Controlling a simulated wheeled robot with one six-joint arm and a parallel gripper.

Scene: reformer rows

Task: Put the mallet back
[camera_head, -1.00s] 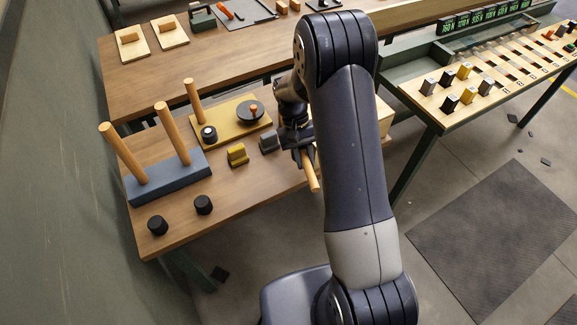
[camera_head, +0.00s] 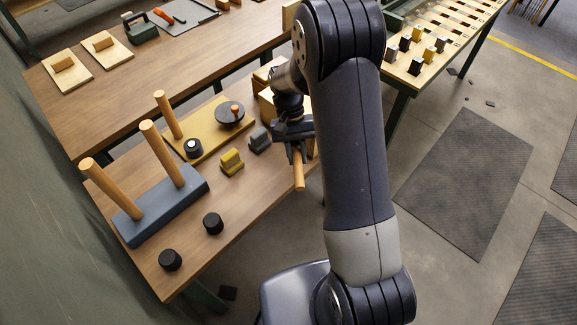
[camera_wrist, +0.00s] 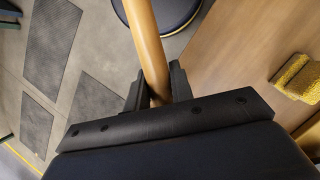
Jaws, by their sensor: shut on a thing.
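My gripper (camera_head: 297,152) is shut on a light wooden handle (camera_head: 299,178), which I take to be the mallet's. The handle hangs down near the right edge of the near workbench (camera_head: 235,195). In the wrist view the handle (camera_wrist: 147,45) runs up out of the picture between the two black fingers (camera_wrist: 153,92). The mallet's head cannot be made out in either view.
A yellow block (camera_head: 231,162), a blue base with two pegs (camera_head: 165,215), a yellow board (camera_head: 203,135) and two black knobs (camera_head: 213,222) stand on the near bench. A long bench (camera_head: 110,85) lies behind. Open floor with dark mats (camera_head: 465,180) is at right.

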